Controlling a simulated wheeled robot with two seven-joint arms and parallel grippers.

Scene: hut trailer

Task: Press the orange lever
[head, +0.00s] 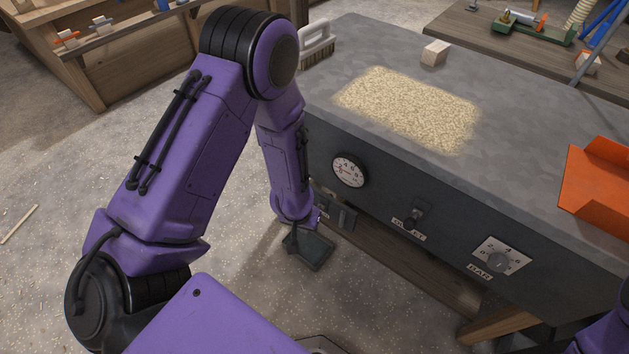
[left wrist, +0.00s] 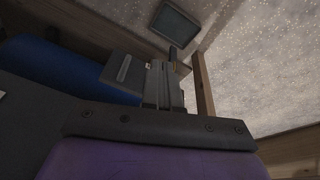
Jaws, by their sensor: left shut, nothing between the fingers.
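My left gripper (left wrist: 165,88) is shut and empty in the left wrist view. Its fingers point at a grey box (left wrist: 122,72) with a slot in its face. A small dark stub with an orange-yellow fleck (left wrist: 174,58) shows just past the fingertips; I cannot tell if it is the orange lever or if the fingers touch it. In the head view my left arm reaches down beside the front of the dark bench (head: 440,215), and its fingers are hard to make out there. No lever clearly orange shows on the bench front. My right gripper is out of view.
The bench front carries a round gauge (head: 348,170), a small switch (head: 414,219) and a dial (head: 498,259).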

